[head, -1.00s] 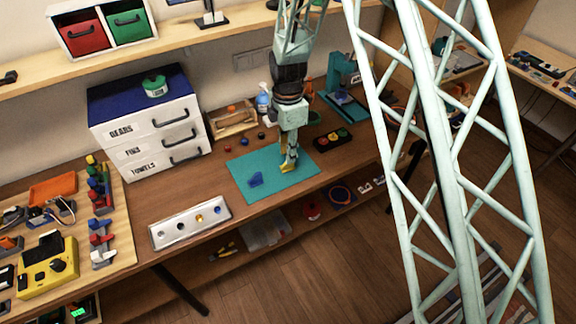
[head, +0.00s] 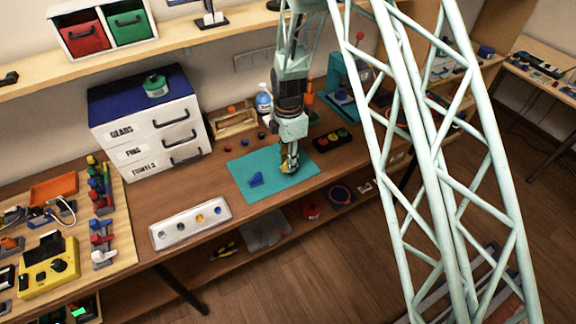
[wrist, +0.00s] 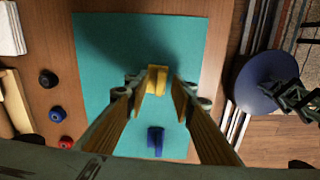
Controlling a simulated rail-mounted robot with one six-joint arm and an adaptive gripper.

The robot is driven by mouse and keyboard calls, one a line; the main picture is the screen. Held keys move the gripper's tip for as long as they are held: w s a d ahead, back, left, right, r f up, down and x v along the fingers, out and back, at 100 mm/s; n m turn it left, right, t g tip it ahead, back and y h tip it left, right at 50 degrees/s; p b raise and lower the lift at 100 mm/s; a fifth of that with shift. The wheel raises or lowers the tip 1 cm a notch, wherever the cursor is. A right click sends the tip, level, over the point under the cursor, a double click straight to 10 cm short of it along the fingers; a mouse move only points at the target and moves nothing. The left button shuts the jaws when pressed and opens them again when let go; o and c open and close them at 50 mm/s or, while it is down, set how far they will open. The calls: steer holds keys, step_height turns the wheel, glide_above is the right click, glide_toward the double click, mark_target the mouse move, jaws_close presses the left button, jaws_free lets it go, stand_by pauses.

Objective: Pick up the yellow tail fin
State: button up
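The yellow tail fin (wrist: 157,80) stands on the teal mat (wrist: 95,60). In the wrist view it lies between and just beyond the two fingertips of my gripper (wrist: 158,92), with a gap on each side. The fingers are spread and hold nothing. In the head view my gripper (head: 289,160) is low over the right part of the mat, and its fingers partly hide the yellow fin. A blue fin (wrist: 155,138) lies on the same mat; in the head view it is left of my gripper (head: 256,180).
A white tray with round holes (head: 190,222) is at the front edge. A white drawer unit (head: 150,125) stands behind left. Small red and blue knobs (wrist: 57,115) lie beside the mat. A black block with coloured buttons (head: 332,140) is to its right.

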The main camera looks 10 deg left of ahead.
steer(key=shift+f, duration=0.25)
steer(key=shift+c, duration=0.8)
jaws_close()
